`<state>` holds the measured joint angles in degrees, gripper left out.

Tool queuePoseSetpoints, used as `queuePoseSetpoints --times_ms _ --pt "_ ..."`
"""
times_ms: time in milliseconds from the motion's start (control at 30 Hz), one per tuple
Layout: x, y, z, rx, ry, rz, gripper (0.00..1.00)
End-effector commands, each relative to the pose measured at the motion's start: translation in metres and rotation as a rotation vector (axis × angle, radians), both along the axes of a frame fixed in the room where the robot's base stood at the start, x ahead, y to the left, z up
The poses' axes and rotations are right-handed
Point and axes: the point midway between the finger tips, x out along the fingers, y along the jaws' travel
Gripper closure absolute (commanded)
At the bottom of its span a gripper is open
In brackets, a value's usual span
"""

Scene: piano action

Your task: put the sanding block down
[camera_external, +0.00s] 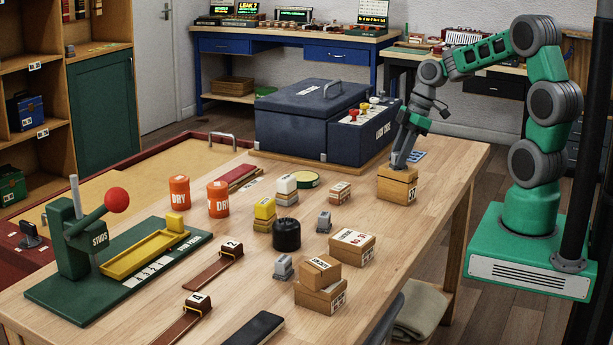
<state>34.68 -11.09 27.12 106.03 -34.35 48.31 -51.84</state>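My gripper (399,163) points down at the top of a small wooden box (397,187) with a dark number on its side, near the table's far right edge. The fingertips are at or just above the box top; I cannot tell whether they touch it. The fingers are small and dark here, so I cannot tell whether they are open or shut, or whether anything is between them. I cannot pick out the sanding block for certain. Small blocks stand mid-table: a yellow-topped one (265,210), a white-topped one (287,185) and grey ones (323,222).
A dark blue case (300,125) stands behind the box, to the left. Wooden boxes (352,246), a black jar (287,235) and orange tins (179,193) crowd the middle. A green lever press (75,240) stands at left. Bare tabletop (440,170) lies right of the gripper.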

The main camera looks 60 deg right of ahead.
Motion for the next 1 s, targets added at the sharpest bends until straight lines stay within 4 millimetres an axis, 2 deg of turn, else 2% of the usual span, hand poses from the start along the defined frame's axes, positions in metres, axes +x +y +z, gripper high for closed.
queuePoseSetpoints --times_ms 33,200,433,567,667,900,1000 --pt "0.000 0.000 0.000 0.000 0.000 0.000 0.65" --pt "0.000 0.000 0.001 0.000 0.000 0.000 0.51" --pt "0.000 0.000 0.001 0.000 0.000 0.000 0.50" --pt "-0.001 -0.002 0.010 -0.001 -0.001 -0.001 0.50" --pt "-0.006 -0.008 0.028 -0.003 -0.003 -0.003 0.50" --pt "-0.023 -0.025 0.087 -0.002 -0.002 -0.002 0.50" --pt "-0.029 -0.030 0.104 0.000 0.000 -0.001 0.50"
